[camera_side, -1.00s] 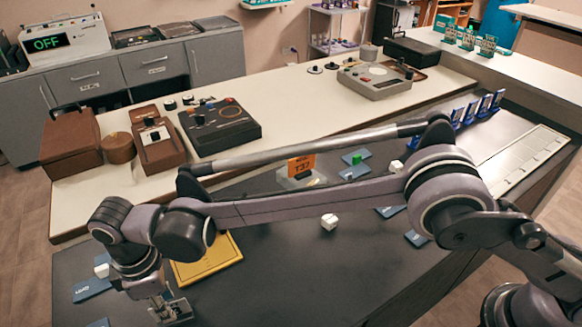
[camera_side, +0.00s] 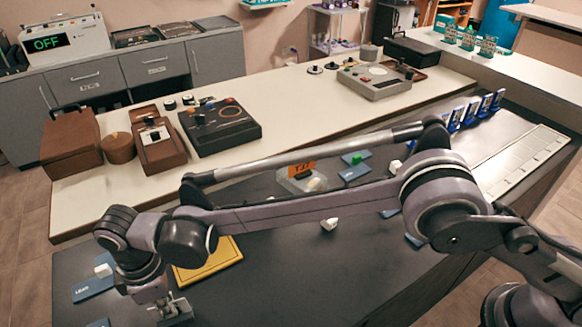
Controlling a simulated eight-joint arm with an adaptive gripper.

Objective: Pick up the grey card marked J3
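I cannot make out a grey card marked J3 in the side view. My gripper (camera_side: 173,311) hangs low over the front left of the dark table (camera_side: 285,290). It points down, to the right of a blue card (camera_side: 88,292) with a white block (camera_side: 103,270) on it. The fingers are small and dim, so I cannot tell whether they are open or shut, or whether anything is between them. An orange marked card (camera_side: 301,168) stands at a clear tray (camera_side: 290,184) behind my forearm, partly covered by my arm. My arm hides part of the table.
A yellow tray (camera_side: 218,262) lies right of my gripper. A blue card (camera_side: 353,174) and a green block (camera_side: 357,158) lie farther back. Blue stands (camera_side: 473,110) line the far right. The front middle is clear.

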